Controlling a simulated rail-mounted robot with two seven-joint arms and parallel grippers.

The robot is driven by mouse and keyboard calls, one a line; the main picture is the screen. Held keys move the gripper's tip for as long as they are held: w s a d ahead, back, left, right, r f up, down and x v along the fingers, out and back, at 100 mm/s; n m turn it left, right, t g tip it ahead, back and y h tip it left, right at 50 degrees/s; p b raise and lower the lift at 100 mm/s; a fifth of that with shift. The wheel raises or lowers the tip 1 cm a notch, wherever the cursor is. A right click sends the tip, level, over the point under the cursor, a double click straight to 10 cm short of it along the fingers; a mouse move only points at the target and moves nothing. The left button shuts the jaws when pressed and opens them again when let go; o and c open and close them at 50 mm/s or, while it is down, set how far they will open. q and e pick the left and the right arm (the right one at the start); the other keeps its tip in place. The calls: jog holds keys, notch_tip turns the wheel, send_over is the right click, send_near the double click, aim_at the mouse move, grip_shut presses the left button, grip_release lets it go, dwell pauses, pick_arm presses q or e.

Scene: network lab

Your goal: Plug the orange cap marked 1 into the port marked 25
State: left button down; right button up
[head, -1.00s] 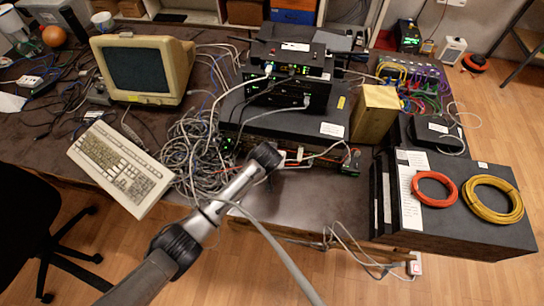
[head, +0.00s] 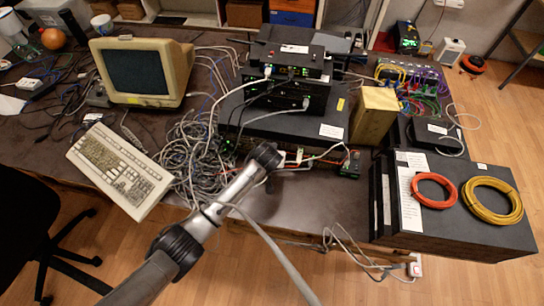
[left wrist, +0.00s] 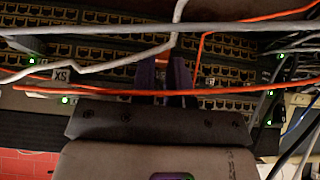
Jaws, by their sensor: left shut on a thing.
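My left gripper (left wrist: 166,84) is shut on a small orange piece (left wrist: 170,68), which looks like the orange cap. Its mark cannot be read. The dark fingers point at a patch panel (left wrist: 105,72) with several rows of ports, and the orange piece is close in front of it. I cannot tell whether it touches a port. The port marked 25 cannot be made out. In the head view my left arm reaches the front of the equipment stack (head: 285,105), and the fingertips are hidden there. My right gripper is not in view.
Orange cables (left wrist: 130,92) and grey cables (left wrist: 85,65) cross the panel front around the fingers. A cable tangle (head: 195,150) and a keyboard (head: 120,168) lie left of the arm. A dark cabinet (head: 440,225) with coiled cables stands at the right.

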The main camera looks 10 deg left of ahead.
pick_arm(q)
jog(key=shift+w, duration=0.3)
jog(key=c, duration=1)
grip_release()
jog(key=shift+c, duration=0.2)
jog(key=shift+s+r, duration=0.1)
jog(key=shift+r, duration=0.25)
jog(key=p+v, duration=0.3)
jog(key=v, duration=1)
jog(key=shift+p, duration=0.3)
